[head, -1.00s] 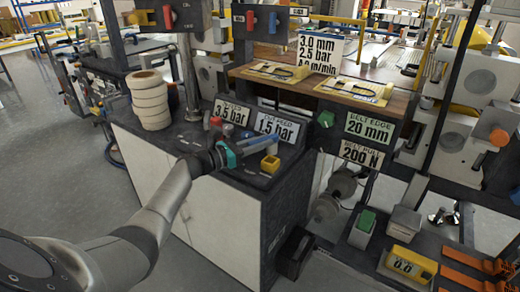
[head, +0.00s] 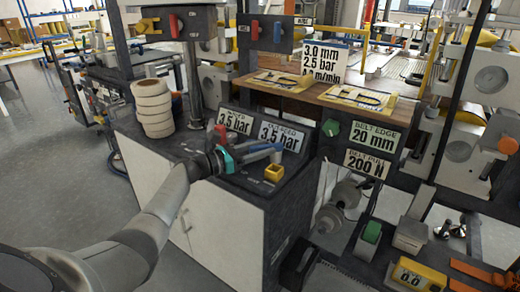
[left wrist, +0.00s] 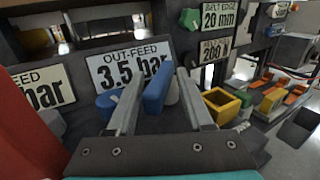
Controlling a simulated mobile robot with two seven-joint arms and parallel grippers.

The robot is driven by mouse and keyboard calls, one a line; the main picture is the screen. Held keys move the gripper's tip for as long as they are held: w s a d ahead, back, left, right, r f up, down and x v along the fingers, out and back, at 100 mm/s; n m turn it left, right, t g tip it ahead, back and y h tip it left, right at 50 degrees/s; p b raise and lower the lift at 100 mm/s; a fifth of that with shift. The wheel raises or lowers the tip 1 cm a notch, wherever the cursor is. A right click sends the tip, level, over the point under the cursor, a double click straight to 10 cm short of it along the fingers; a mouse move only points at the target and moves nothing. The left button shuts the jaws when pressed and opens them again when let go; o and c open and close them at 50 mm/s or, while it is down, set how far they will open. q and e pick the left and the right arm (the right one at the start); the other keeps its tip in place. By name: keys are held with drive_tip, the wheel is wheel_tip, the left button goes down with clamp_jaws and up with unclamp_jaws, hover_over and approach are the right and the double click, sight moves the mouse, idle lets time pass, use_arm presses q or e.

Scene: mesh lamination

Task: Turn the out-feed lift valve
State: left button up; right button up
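The out-feed sign (head: 281,134) in the head view reads 3.5 bar; it also shows in the left wrist view (left wrist: 128,68). The blue valve lever (left wrist: 157,91) stands below the sign in the left wrist view, tilted slightly. My left gripper (left wrist: 160,80) has its two grey fingers on either side of the lever, with a gap visible on the right, so it looks open around it. In the head view my left gripper (head: 268,152) reaches over the dark cabinet top, and its fingers partly hide the lever. My right gripper is not in view.
A yellow open box (head: 274,173) sits just right of the fingers. The red in-feed valve (head: 218,133) and the in-feed sign (head: 235,120) are close on the left. A stack of white rolls (head: 152,108) stands at the cabinet's left.

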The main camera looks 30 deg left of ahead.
use_arm(q)
drive_tip(key=shift+d+f, duration=0.15)
drive_tip(key=shift+f, duration=0.35)
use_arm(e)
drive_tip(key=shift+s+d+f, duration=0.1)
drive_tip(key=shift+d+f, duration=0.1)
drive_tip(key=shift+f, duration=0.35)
use_arm(q)
drive_tip(key=shift+s, duration=0.2)
drive_tip(key=v, duration=0.2)
drive_tip(key=p+v, duration=0.1)
drive_tip(key=v, duration=0.2)
drive_tip(key=p+v, duration=0.1)
drive_tip(key=v, duration=0.1)
drive_tip(key=shift+s+a+r, duration=0.1)
drive_tip(key=shift+a+r, duration=0.15)
drive_tip(key=shift+a, duration=0.15)
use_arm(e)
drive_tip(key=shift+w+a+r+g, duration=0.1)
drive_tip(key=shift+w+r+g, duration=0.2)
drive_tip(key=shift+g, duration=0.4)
